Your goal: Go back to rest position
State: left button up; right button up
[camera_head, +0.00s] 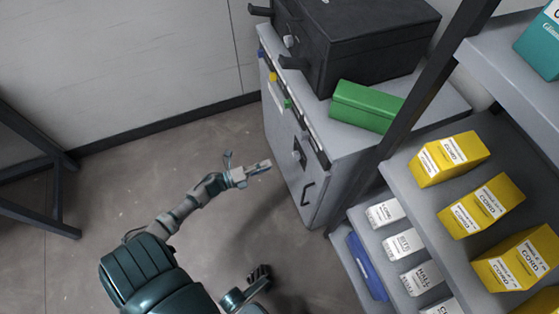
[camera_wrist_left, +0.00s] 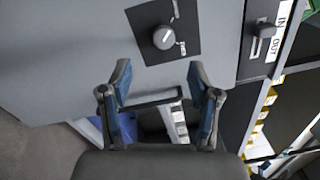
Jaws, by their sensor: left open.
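My left gripper (camera_head: 249,163) is held out over the floor, just in front of the grey cabinet (camera_head: 312,205). Its fingers are spread and nothing is between them. In the left wrist view the two blue-padded fingers of my left gripper (camera_wrist_left: 160,84) stand apart before the cabinet front. A dark knob (camera_wrist_left: 164,38) on a black plate and a dark handle (camera_wrist_left: 155,98) are beyond the fingertips. A dark gripper-like end (camera_head: 259,275), which looks like my right gripper, shows low in the head view. Its jaw state is unclear.
A black case (camera_head: 350,40) and a green box (camera_head: 366,105) sit on the cabinet. A shelf rack (camera_head: 400,180) with yellow boxes (camera_head: 450,157), white boxes (camera_head: 385,213) and a blue item (camera_head: 366,265) stands at right. A dark frame (camera_head: 58,190) stands at left. Floor between is clear.

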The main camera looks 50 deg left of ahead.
pick_arm(q)
jog(key=shift+v, duration=1.05)
jog(key=shift+d, duration=0.1)
